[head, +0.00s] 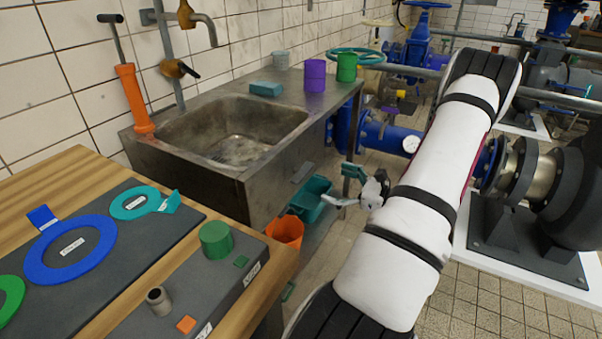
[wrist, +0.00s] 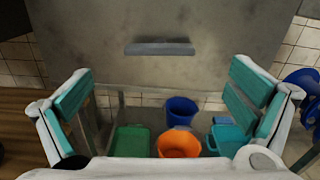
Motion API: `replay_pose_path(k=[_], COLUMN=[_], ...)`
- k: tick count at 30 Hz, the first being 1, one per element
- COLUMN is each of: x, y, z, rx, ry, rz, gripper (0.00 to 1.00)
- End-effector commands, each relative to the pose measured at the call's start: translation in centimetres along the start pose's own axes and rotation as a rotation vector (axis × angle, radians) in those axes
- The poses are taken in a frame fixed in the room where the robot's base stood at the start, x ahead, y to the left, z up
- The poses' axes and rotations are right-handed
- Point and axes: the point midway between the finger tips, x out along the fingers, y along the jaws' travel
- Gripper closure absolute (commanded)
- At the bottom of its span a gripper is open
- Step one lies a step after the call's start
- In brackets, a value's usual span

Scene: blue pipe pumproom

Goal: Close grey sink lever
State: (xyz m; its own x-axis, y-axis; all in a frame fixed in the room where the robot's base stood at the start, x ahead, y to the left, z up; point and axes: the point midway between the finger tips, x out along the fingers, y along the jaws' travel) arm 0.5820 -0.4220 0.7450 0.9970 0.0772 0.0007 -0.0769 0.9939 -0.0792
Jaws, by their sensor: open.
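The grey sink lever (head: 303,172) is a small bar on the front panel of the metal sink (head: 262,185). In the wrist view the lever (wrist: 160,48) is a horizontal dark grey bar, high in the middle of the panel, ahead of my fingers. My gripper (head: 347,186) is to the right of the lever in the head view, apart from it. In the wrist view my gripper (wrist: 162,90) has its two teal-padded fingers spread wide, with nothing between them. How far the lever stands out from the panel is hard to tell.
Below the sink are an orange bucket (wrist: 180,145), a blue bucket (wrist: 181,111) and a green bin (wrist: 132,140). A wooden workbench (head: 60,170) stands at the left. Blue pipework (head: 385,133) and a grey pump (head: 570,200) are at the right. Tiled floor lies between.

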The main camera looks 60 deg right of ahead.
Motion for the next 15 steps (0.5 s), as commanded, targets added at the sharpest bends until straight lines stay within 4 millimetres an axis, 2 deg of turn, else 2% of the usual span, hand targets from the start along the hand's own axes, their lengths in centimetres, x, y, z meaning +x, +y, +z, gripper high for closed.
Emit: replay_pose_path(k=[3,9,15], x=[2.6,6.3,8.9], y=[0.1,0.1,0.1], z=[-0.1,-0.1,-0.1], rx=[-0.001,-0.001,-0.001], ry=[-0.001,0.0,0.0], rz=[0.004,0.003,0.002], gripper=[0.0,0.0,0.0])
